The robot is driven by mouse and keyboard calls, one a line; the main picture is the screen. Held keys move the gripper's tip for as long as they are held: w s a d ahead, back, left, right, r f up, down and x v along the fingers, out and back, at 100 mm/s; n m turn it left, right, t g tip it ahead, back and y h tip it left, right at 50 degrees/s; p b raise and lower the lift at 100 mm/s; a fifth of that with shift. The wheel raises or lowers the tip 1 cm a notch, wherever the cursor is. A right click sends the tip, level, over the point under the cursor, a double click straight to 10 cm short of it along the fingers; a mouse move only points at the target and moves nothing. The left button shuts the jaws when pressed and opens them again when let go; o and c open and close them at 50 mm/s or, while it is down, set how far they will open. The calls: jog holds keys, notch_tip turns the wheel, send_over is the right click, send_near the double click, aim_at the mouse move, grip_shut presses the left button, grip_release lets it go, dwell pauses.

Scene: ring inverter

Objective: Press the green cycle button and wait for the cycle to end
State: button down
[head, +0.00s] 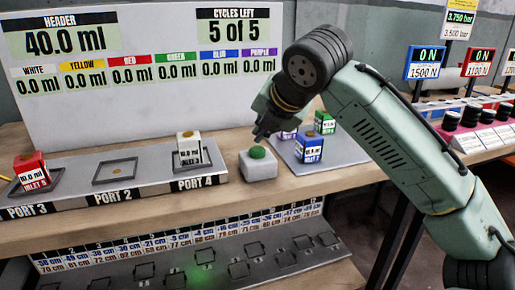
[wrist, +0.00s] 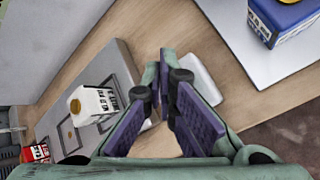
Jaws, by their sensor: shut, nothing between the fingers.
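The green cycle button (head: 257,153) is a round green dome on a small white box (head: 259,168) on the bench, right of the port strip. The white box (wrist: 203,78) shows partly behind the fingers there, and the green dome is hidden.
A red cube (head: 30,170) sits at port 3 and a white cube (head: 189,149) at port 4; port 2 (head: 114,173) is empty. A grey plate (head: 290,158) with a blue cube (head: 309,147) and other cubes lies right. The panel (head: 150,60) reads "Cycles left 5 of 5".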

aim_at(262, 148)
jog(key=shift+f, duration=0.15)
jog(key=shift+f, duration=0.3)
jog(key=shift+f, duration=0.5)
dwell(0.8)
dwell(0.3)
jog(key=shift+r+p, duration=0.85)
jog(key=shift+r, duration=0.1)
notch_tip(262, 148, up, 5)
jog(key=p, duration=0.5)
